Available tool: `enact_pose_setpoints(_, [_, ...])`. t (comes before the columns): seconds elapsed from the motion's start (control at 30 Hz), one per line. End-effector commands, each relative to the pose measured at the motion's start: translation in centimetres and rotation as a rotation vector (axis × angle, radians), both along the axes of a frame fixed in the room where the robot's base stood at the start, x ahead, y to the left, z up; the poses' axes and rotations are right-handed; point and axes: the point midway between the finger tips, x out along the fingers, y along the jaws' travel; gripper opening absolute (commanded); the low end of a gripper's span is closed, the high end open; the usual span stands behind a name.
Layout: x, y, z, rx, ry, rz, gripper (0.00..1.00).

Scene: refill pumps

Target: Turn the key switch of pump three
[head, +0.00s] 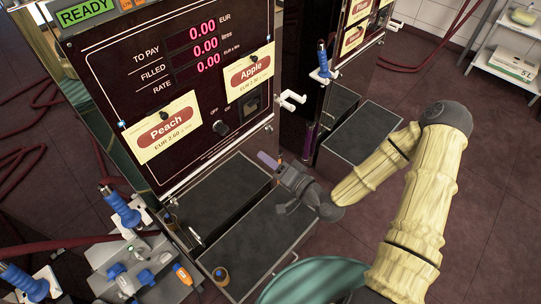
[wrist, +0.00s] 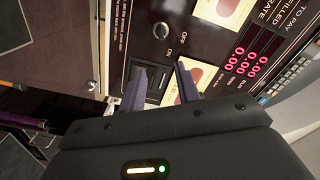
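A pump front with Peach and Apple labels fills the left of the head view. Its key switch (head: 220,127) is a small dark round knob between OFF and ON marks, below the red displays. It also shows in the wrist view (wrist: 161,30), beyond my fingers. No pump number is readable. My gripper (head: 273,162) is in front of the pump, below and right of the switch and apart from it. In the wrist view, my gripper's (wrist: 160,82) two purple-grey fingers stand apart with nothing between them. A dark square recess (wrist: 156,83) shows behind the gap.
A dark open tray (head: 215,200) and a grey box top (head: 262,243) jut out below the panel. A white hook (head: 291,98) sticks out at the pump's right edge. A second pump (head: 350,45) stands behind. Blue-handled nozzles (head: 120,205) are at lower left.

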Motion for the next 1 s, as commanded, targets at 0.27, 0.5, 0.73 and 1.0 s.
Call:
enact_pose_setpoints(0.27, [-0.8,-0.3,0.1,0.000,0.003,0.003,0.33])
enact_pose_setpoints(0.5, [-0.9,-0.2,-0.1,-0.001,0.001,0.007,0.33])
enact_pose_setpoints(0.73, [-0.9,-0.2,-0.1,-0.002,0.001,0.006,0.33])
enact_pose_setpoints(1.0, [-1.0,-0.2,-0.5,-0.077,0.006,0.033,0.33])
